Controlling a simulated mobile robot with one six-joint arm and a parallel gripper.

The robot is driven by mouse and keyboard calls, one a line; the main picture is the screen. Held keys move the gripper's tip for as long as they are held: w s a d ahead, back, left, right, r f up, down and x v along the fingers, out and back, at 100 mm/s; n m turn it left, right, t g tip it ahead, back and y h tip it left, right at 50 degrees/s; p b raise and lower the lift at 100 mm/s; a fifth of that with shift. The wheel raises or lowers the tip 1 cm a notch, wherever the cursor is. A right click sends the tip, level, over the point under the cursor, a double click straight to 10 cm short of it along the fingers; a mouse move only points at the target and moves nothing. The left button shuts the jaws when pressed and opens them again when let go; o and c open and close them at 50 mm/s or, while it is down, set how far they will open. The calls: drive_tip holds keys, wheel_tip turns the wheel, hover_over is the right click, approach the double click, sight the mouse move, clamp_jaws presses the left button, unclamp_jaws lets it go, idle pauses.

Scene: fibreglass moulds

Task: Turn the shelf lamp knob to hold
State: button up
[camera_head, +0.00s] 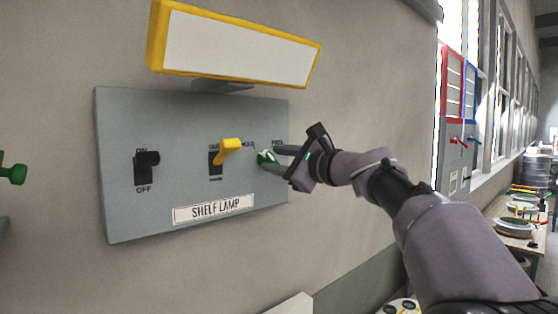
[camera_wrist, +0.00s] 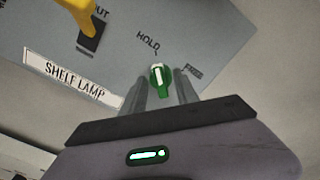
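The shelf lamp knob (camera_head: 267,157) is green with a white pointer mark, on the right part of a grey wall panel (camera_head: 130,215). In the wrist view the knob (camera_wrist: 160,80) stands between my fingers, and its white mark points up, roughly at the HOLD tick (camera_wrist: 155,52). The FREE label (camera_wrist: 193,70) is to its right. My gripper (camera_head: 272,157) is at the knob, one finger on each side. In the wrist view my gripper (camera_wrist: 163,90) shows its fingers apart, with a small gap seeming to show beside the knob; contact is hard to tell.
A black ON/OFF switch (camera_head: 147,165) and a yellow lever (camera_head: 229,150) sit left of the knob; the yellow lever (camera_wrist: 78,12) sticks out near my gripper. A yellow-framed lamp (camera_head: 235,45) overhangs the panel. A SHELF LAMP label (camera_head: 213,209) is below. A green handle (camera_head: 12,174) is far left.

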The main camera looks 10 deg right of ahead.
drive_tip(key=b+v, duration=0.3)
drive_tip(key=v, duration=1.4)
drive_tip(key=shift+d, duration=0.2)
drive_tip(key=shift+s, duration=0.1)
